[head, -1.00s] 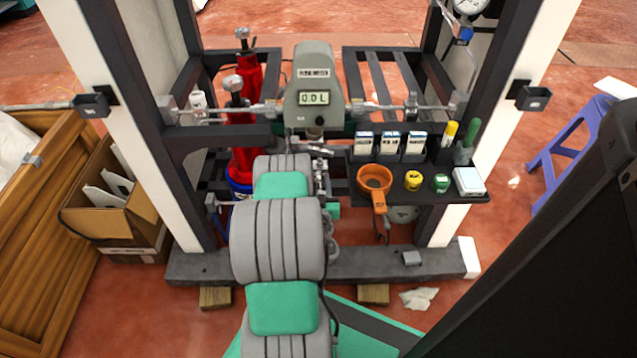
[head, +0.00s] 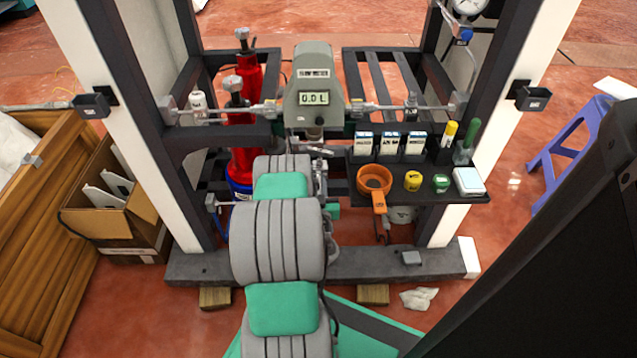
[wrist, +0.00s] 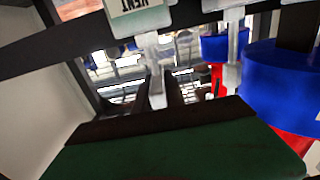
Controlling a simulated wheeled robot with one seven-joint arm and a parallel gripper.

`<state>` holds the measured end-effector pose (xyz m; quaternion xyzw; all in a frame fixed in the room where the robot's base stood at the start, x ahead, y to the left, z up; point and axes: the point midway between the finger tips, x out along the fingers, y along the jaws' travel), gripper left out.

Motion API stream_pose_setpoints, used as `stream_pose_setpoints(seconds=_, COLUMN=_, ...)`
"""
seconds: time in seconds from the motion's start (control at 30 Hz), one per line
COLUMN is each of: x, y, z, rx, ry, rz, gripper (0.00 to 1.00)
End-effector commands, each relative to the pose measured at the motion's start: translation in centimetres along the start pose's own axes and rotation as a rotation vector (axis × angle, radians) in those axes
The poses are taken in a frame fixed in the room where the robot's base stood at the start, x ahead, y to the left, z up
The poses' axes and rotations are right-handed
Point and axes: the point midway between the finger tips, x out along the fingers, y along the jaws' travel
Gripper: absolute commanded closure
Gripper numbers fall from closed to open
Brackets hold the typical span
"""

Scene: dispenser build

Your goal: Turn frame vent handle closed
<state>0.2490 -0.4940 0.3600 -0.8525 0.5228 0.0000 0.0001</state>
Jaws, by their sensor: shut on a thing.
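The vent handle (wrist: 156,75) is a light grey lever in the wrist view. It hangs below a pale tag (wrist: 140,15) that reads VENT upside down. My gripper (wrist: 158,92) has its dark fingers on both sides of the lever's lower end and is shut on it. In the head view my grey and green arm reaches into the dark frame (head: 330,262) below the meter (head: 314,85), which reads 0.0 L. The arm hides my fingertips and the handle there.
A second grey lever (wrist: 233,60) hangs close to the right in the wrist view, near a blue cylinder (wrist: 280,90). Red cylinders (head: 247,145) stand to the left.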

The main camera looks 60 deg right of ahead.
Motion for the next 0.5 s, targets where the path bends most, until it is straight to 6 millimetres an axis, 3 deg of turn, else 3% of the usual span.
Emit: stream_pose_setpoints(seconds=0.5, x=-0.01, y=-0.18, z=0.14, rx=0.000, ry=0.003, rz=0.119, gripper=1.00)
